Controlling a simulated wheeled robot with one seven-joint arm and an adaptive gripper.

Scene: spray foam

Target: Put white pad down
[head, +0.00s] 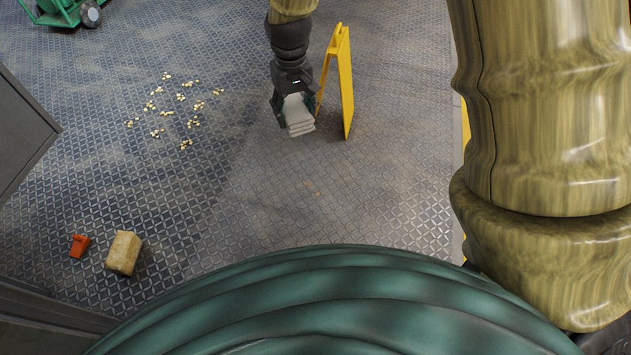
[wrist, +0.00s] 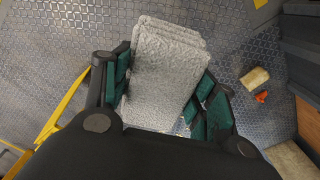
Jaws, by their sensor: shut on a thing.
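The white pad (head: 298,113) is a pale, layered, textured block held between the fingers of my gripper (head: 294,103). In the wrist view the pad (wrist: 166,72) fills the space between the green-lined fingers of my gripper (wrist: 165,90), and its far end sticks out past them. The gripper is shut on it. In the head view the pad hangs just left of the yellow floor sign. I cannot tell how high above the floor it is.
A yellow folding sign (head: 346,82) stands close to the right of my gripper. Small pale pellets (head: 178,105) are scattered on the patterned floor to the left. A tan block (head: 124,253) and an orange object (head: 79,246) lie lower left. The floor below the pad is mostly clear.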

